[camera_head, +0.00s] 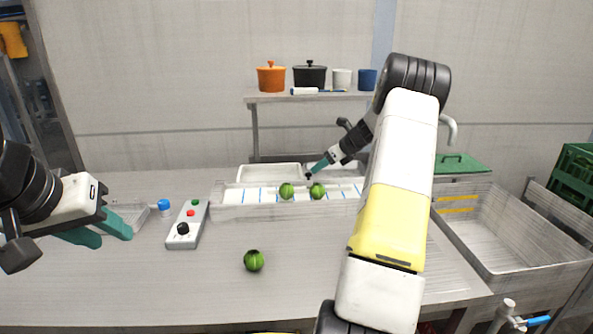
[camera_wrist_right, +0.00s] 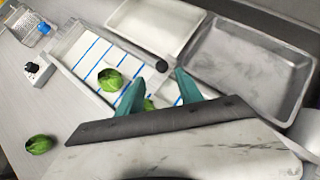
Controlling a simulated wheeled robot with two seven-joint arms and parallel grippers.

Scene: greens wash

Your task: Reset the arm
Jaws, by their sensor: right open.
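My right gripper (camera_head: 316,168) reaches over the white tray with blue lines (camera_head: 236,196). In the right wrist view its two teal fingers (camera_wrist_right: 160,78) are spread apart with nothing gripped. One green sprout-like head (camera_head: 317,191) lies in the tray just below it, mostly hidden behind a finger in the wrist view. A second green head (camera_head: 287,191) lies to its left in the tray, also seen in the wrist view (camera_wrist_right: 110,80). A third (camera_head: 254,260) lies on the counter in front. My left gripper (camera_head: 98,232) hangs over the counter at left, its teal fingers apart and empty.
A control box (camera_head: 187,225) with buttons and a blue-capped item (camera_head: 164,207) stand at left. A sink (camera_head: 500,235) and green crate (camera_head: 575,170) are at right. A shelf (camera_head: 300,97) holds pots and cups.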

